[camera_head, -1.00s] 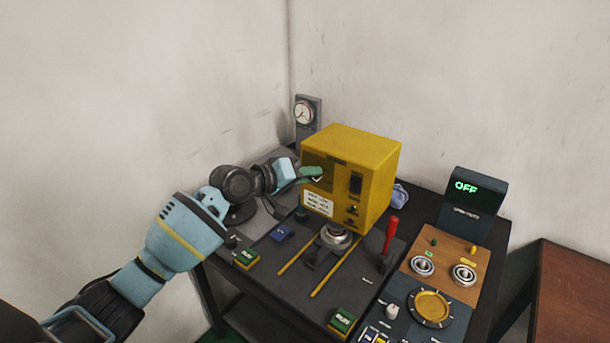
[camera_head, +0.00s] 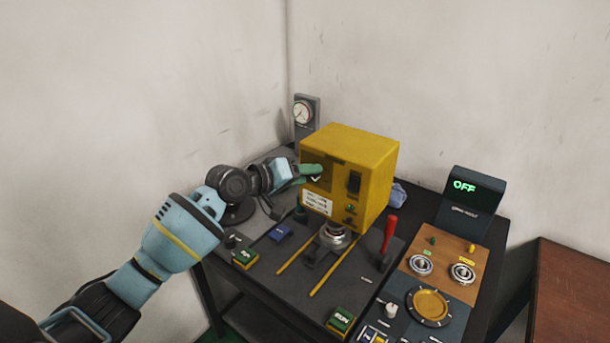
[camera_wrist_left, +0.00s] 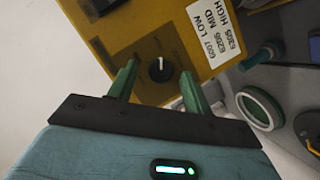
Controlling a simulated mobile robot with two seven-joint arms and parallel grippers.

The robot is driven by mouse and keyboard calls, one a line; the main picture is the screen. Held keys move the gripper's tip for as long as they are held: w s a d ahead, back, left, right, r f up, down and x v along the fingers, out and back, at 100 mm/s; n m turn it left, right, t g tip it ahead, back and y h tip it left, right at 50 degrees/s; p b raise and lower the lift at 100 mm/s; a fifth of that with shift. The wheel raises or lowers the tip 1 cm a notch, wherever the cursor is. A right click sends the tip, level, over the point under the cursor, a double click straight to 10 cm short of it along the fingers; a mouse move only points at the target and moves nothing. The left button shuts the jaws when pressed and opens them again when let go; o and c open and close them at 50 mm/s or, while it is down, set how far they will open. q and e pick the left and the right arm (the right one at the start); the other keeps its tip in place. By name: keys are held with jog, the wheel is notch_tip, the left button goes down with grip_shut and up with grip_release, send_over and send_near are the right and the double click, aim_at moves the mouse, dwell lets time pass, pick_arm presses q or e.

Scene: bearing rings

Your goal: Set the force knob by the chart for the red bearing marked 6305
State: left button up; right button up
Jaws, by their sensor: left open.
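The force knob (camera_wrist_left: 160,69) is a small black dial on the yellow press box (camera_head: 352,158). Its white pointer line points up in the left wrist view. My left gripper (camera_head: 311,170) is open at the box front. In the left wrist view (camera_wrist_left: 158,72) its green fingers lie on either side of the knob, with gaps. I cannot make out a red bearing marked 6305. My right gripper is out of view.
A red-handled lever (camera_head: 390,234) stands right of the box. A gauge (camera_head: 305,115) stands behind.

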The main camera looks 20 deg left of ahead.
pick_arm(q)
jog(key=v, duration=0.7)
jog(key=shift+s+a, duration=0.1)
jog(key=shift+s, duration=0.1)
jog(key=s+d+f+m+g+y, duration=0.2)
jog(key=s+d+f, duration=0.1)
jog(key=s+f, duration=0.65)
jog(key=s+d+f+m+g+y, duration=0.1)
jog(key=s+d+f+m+g, duration=0.15)
jog(key=s+f, duration=0.7)
jog(key=s+a+f+g+y, duration=0.2)
jog(key=s+f, duration=0.1)
jog(key=s, duration=0.5)
jog(key=s+a+f+g+y, duration=0.1)
jog(key=s+f+g, duration=0.1)
jog(key=s, duration=0.6)
jog(key=s+a+f+g+y, duration=0.1)
jog(key=s+a+f+y, duration=0.15)
jog(key=s, duration=0.65)
jog(key=w+d+f+t+h, duration=0.2)
jog(key=w+f+t, duration=0.4)
jog(key=f, duration=0.4)
jog(key=shift+w+d+f+m+t, duration=0.2)
jog(key=shift+d+m+t, duration=0.15)
jog(key=shift+d+t, duration=0.15)
